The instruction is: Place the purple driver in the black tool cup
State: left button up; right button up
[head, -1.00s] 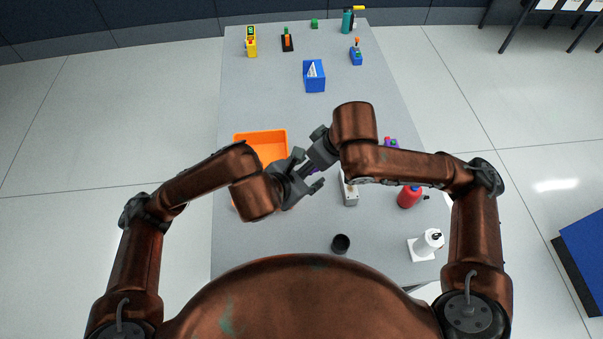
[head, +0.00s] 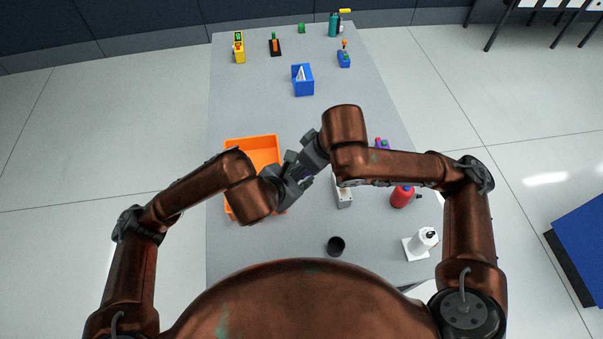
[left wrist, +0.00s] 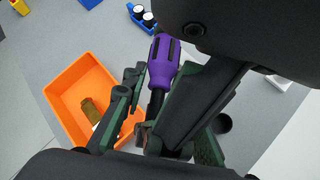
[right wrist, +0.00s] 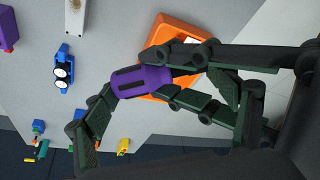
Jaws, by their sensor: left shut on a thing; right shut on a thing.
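The purple driver (left wrist: 164,62) is held in the air between my two grippers, left of the table's middle. In the head view only a little purple shows between the fingers. My left gripper (head: 298,170) is shut on it, around the dark shaft end below the handle in the left wrist view. My right gripper (head: 308,165) is also shut on the driver, meeting the left one from above right; its purple handle (right wrist: 128,82) shows in the right wrist view. The black tool cup (head: 336,246) stands upright on the table, nearer my body, below and right of the grippers.
An orange bin (head: 252,140) stands on the left, with a brownish item (left wrist: 90,111) inside. A grey box (head: 343,196), a red bottle (head: 401,197) and a white bottle (head: 425,239) stand to the right. A blue box (head: 303,80) is farther back.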

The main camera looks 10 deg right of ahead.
jog(key=o, duration=1.4)
